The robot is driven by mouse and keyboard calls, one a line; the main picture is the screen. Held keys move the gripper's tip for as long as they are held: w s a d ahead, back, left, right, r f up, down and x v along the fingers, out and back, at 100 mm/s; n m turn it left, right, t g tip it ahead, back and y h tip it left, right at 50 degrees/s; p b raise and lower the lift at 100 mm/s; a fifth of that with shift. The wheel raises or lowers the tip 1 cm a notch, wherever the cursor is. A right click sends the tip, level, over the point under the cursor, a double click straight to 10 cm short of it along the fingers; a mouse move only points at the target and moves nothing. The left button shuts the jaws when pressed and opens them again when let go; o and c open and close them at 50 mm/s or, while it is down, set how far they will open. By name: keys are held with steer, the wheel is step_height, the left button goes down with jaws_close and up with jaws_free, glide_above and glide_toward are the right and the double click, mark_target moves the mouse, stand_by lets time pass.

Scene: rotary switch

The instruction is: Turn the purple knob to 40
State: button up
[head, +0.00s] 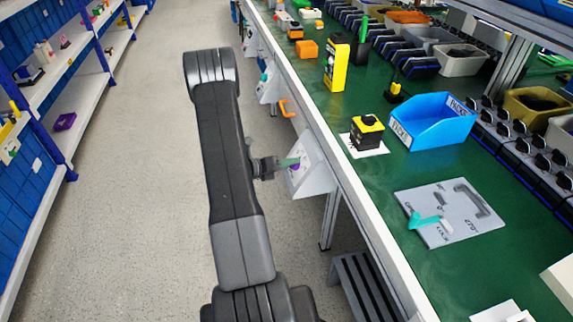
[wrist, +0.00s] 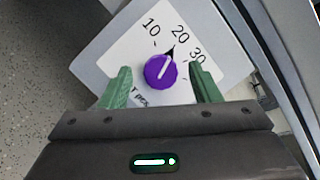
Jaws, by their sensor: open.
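The purple knob (wrist: 160,71) sits on a white dial plate (wrist: 120,55) with the printed numbers 10, 20 and 30 in the wrist view. Its white line and the black pointer point toward 20. No 40 can be made out. My gripper (wrist: 160,76) is open, with one green finger on each side of the knob and a visible gap on both sides. In the head view my gripper (head: 290,162) reaches the slanted white switch box (head: 316,178) on the bench's side.
The green-topped bench (head: 380,210) runs along the right. An orange hook-shaped handle (head: 287,108) and other switch boxes are farther along its side. A dark slatted step (head: 365,285) stands below. The aisle floor (head: 150,180) on the left is clear up to the shelves.

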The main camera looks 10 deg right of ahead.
steer(key=c, duration=1)
steer(key=shift+f+m+b, duration=0.15)
steer(key=shift+m+b, duration=0.25)
steer(key=shift+b, duration=0.05)
steer(key=m+g+b, duration=0.2)
steer(key=m+b, duration=0.1)
steer(key=m, duration=0.3)
steer(key=m+g+b, duration=0.2)
steer(key=m+b, duration=0.1)
steer(key=m, duration=0.3)
steer(key=m+g+b, duration=0.2)
steer(key=m+b, duration=0.1)
steer(key=m, duration=0.2)
steer(key=shift+w+m+h, duration=0.3)
steer(key=shift+m, duration=0.1)
steer(key=shift+m+b, duration=0.3)
